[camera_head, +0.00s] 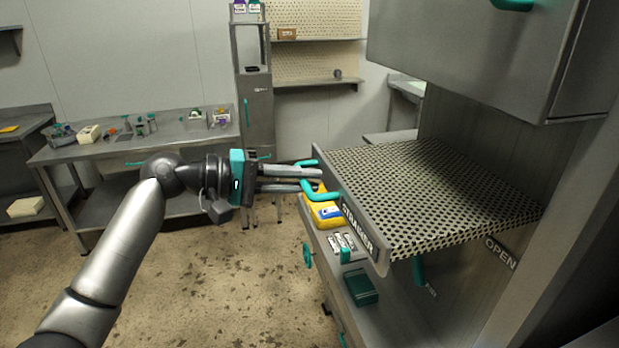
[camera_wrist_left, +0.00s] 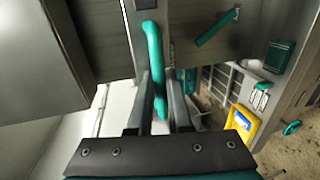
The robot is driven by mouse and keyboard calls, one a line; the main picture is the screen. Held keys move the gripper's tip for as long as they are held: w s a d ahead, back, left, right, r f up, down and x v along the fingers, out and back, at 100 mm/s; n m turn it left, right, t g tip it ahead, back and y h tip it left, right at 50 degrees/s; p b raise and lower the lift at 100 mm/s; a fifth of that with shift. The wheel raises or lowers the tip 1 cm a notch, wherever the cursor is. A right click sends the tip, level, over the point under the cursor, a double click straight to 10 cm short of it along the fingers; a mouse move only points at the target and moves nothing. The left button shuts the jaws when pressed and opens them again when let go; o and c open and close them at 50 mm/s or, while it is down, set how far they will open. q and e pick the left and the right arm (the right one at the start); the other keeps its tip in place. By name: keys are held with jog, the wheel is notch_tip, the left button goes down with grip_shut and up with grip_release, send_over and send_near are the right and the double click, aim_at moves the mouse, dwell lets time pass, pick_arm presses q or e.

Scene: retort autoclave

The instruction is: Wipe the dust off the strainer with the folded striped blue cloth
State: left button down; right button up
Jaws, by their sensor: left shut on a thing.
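The strainer (camera_head: 440,190) is a perforated metal drawer, pulled out on the right in the head view, with its front plate labelled STRAINER. Its teal handle (camera_head: 322,195) is on the front plate, and it also shows in the left wrist view (camera_wrist_left: 154,60). My left gripper (camera_head: 318,180) is shut on this handle, with the handle between its two fingers in the wrist view. I cannot make out dust on the mesh. I cannot identify the folded striped blue cloth in either view. My right gripper is not in view.
A steel cabinet (camera_head: 480,50) overhangs the strainer. A bench with small objects (camera_head: 105,150) stands at the back left. The floor at left is open.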

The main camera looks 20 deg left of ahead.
pick_arm(q)
jog(key=c, duration=1.2)
grip_release()
jog(key=shift+f, duration=0.1)
jog(key=shift+c, duration=0.2)
jog(key=o, duration=0.3)
jog(key=shift+s+a, duration=0.2)
jog(key=shift+a, duration=0.05)
jog(key=shift+o, duration=0.5)
jog(key=shift+w+d, duration=0.1)
jog(key=b+v, duration=0.2)
jog(key=v, duration=1.3)
jog(key=shift+b, duration=0.35)
